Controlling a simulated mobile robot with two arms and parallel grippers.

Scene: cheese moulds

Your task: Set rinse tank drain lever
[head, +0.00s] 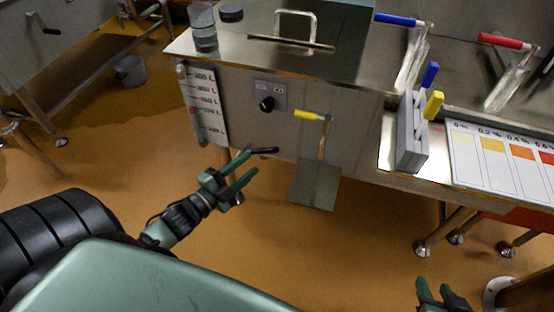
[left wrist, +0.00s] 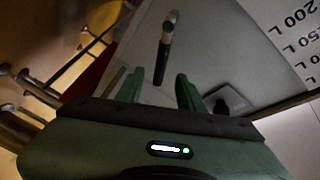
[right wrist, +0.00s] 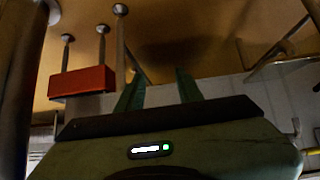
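The steel tank (head: 235,115) has a litre scale (head: 203,105) and a black knob (head: 266,104) on its front. A short black-handled lever (head: 262,150) sits low on that front. The same lever shows in the left wrist view (left wrist: 164,55), in line with the gap between my left fingers. My left gripper (head: 246,170) is open and empty, just in front of the lever; I cannot tell whether a finger touches it. A yellow-handled valve (head: 308,114) is further right on the tank. My right gripper (head: 441,288) is open and empty, low at the right, above the floor.
A grey box with blue and yellow levers (head: 412,135) stands on the bench at right, beside a colour chart (head: 500,160). Blue (head: 397,20) and red (head: 500,41) handled taps are behind. A grey plate (head: 314,185) hangs below the yellow valve.

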